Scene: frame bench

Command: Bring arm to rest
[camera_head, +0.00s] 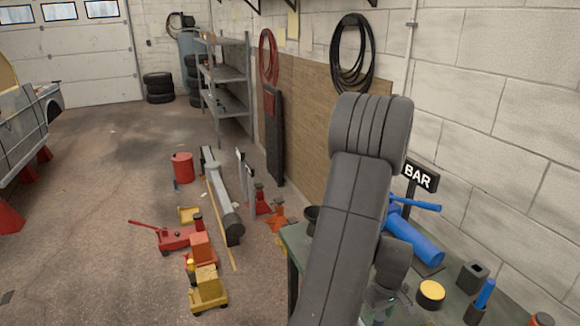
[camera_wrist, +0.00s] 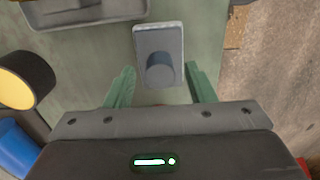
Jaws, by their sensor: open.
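My arm (camera_head: 345,230) rises in the head view and bends over the green bench (camera_head: 299,245). In the wrist view my gripper (camera_wrist: 160,72) is open, its two green fingers spread apart. Beyond and between the fingertips is a grey block (camera_wrist: 174,33) with a round dark peg on it; I cannot tell how far below the fingers it is. Nothing is clearly held. In the head view the gripper is mostly hidden behind my arm at the bottom.
On the bench are a blue vise-like tool (camera_head: 415,240), a BAR sign (camera_head: 419,177), a yellow-topped can (camera_head: 431,293) and a dark holder (camera_head: 474,277). The wrist view shows a grey tray (camera_wrist: 85,12).

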